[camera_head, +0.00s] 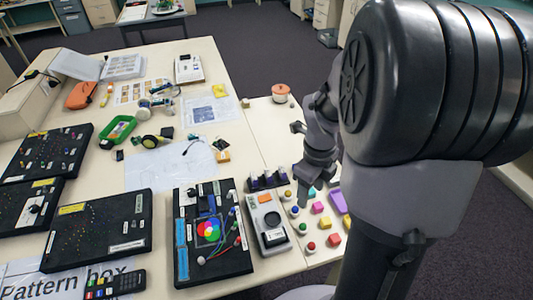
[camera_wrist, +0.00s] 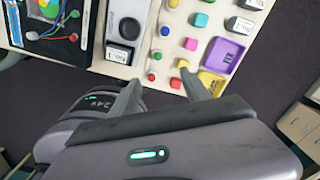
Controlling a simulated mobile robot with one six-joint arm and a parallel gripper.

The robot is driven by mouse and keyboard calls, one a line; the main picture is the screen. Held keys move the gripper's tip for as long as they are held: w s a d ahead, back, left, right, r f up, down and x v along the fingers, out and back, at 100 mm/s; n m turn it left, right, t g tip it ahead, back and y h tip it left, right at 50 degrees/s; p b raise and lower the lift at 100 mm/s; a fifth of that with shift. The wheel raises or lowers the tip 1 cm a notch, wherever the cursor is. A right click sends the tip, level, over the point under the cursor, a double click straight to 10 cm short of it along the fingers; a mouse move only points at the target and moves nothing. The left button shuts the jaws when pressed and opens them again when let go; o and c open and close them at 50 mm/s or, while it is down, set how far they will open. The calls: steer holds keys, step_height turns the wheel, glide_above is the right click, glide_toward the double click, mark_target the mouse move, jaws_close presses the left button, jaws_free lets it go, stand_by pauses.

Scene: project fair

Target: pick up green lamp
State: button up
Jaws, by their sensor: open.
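The green lamp (camera_head: 302,228) is a small round green-topped piece on a pale base, on the right table in a column of similar lamps. It sits between the blue lamp (camera_head: 294,211) and the red lamp (camera_head: 311,246). In the wrist view the green lamp (camera_wrist: 158,57) shows beyond my fingertips, near the table edge. My gripper (camera_wrist: 159,82) is open and empty, its fingers apart and above the table, not touching the lamp. In the head view my gripper (camera_head: 304,192) hangs over the far part of the lamp column.
Coloured cubes such as the yellow cube (camera_wrist: 183,63) stand right of the lamps, with a purple tray (camera_wrist: 223,57) beyond. A grey device (camera_head: 268,222) lies close on the left, beside a black board (camera_head: 210,265). The table's near edge is close to the red lamp.

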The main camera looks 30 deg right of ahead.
steer(key=b, duration=0.4)
glide_above(303, 225)
step_height(303, 225, down, 12)
steer(key=shift+s+a+r, duration=0.1)
steer(key=shift+s+a, duration=0.05)
steer(key=f+b, duration=0.1)
steer(key=f, duration=0.4)
steer(key=shift+d+f+b, duration=0.2)
steer(key=shift+f+b, duration=0.1)
steer(key=shift+b, duration=0.1)
steer(key=shift+r, duration=0.1)
jaws_close()
